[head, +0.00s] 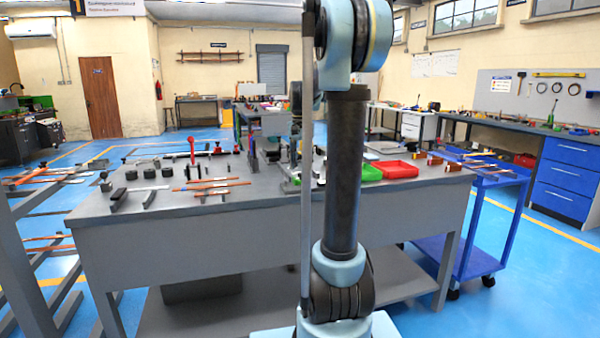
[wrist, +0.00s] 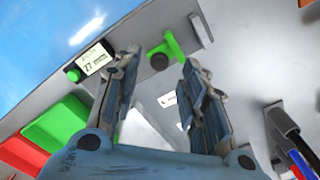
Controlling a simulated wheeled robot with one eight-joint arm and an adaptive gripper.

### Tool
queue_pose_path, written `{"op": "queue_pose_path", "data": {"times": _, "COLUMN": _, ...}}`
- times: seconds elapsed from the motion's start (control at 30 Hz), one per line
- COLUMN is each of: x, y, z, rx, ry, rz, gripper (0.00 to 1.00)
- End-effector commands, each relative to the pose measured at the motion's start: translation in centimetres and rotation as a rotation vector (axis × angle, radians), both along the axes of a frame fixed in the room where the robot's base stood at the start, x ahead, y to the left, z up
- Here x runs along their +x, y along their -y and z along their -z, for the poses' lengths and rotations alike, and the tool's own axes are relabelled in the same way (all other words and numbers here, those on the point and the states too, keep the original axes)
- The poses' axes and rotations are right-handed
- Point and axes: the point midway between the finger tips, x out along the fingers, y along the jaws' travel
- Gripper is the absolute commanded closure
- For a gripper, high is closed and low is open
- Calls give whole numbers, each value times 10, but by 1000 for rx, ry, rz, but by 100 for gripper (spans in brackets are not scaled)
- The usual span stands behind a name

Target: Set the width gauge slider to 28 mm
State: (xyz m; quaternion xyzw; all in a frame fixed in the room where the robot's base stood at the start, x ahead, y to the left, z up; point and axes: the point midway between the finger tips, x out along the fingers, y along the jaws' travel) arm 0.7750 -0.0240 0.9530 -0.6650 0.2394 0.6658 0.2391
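In the wrist view a small black gauge box with a lit display (wrist: 95,60) stands near the table edge. Its display seems to read 27, with smaller text too blurred to read. A green button or knob (wrist: 72,75) is on its left corner. To its right is a green upright piece (wrist: 174,44) with a dark round knob (wrist: 159,62), which looks like the slider. My gripper (wrist: 158,80) is open, with nothing between its fingers. The knob appears beyond and between the fingertips, with no visible contact. In the head view my arm hides the gauge area.
A green tray (wrist: 58,122) and a red tray (wrist: 22,154) lie at lower left in the wrist view. Dark and blue tool parts (wrist: 296,150) stand at lower right. The grey workbench (head: 200,235) carries bars and blocks; a blue cart (head: 490,190) stands at its right.

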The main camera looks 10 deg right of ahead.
Motion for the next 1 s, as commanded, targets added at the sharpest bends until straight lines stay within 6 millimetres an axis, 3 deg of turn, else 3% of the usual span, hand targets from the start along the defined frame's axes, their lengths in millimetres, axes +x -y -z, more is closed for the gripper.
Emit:
{"op": "queue_pose_path", "data": {"times": 0.23, "x": 0, "y": 0, "z": 25, "rx": 0, "ry": 0, "rz": 0, "gripper": 61}}
{"op": "queue_pose_path", "data": {"times": 0.6, "x": 0, "y": 0, "z": 30, "rx": 0, "ry": 0, "rz": 0, "gripper": 61}}
{"op": "queue_pose_path", "data": {"times": 0.63, "x": 0, "y": 0, "z": 30, "rx": 0, "ry": 0, "rz": 0, "gripper": 63}}
{"op": "queue_pose_path", "data": {"times": 0.8, "x": 0, "y": 0, "z": 30, "rx": 0, "ry": 0, "rz": 0, "gripper": 100}}
{"op": "queue_pose_path", "data": {"times": 1.0, "x": 0, "y": 1, "z": 30, "rx": 0, "ry": 0, "rz": 0, "gripper": 100}}
